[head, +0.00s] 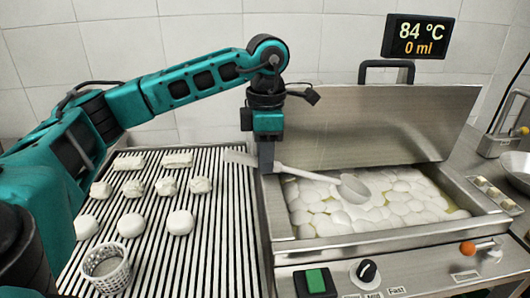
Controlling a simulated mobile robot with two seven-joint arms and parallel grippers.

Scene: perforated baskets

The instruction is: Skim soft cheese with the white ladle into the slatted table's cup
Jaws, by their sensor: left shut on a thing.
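My left gripper (266,166) is shut on the handle of the white ladle (310,174). I cannot tell whether the bowl touches the cheese or holds any. Soft cheese (395,208) fills the vat as white, rounded lumps with some yellowish liquid between them. The perforated white cup (106,270) stands upright at the near left of the slatted table (235,225). My right gripper is not in view.
Several white cheese pieces (180,222) lie on the slatted table behind and beside the cup. The vat's raised steel lid (375,125) stands behind it. A display (418,37) reads 84 °C and 0 ml. An orange-knobbed lever (468,249) is at the vat's front right.

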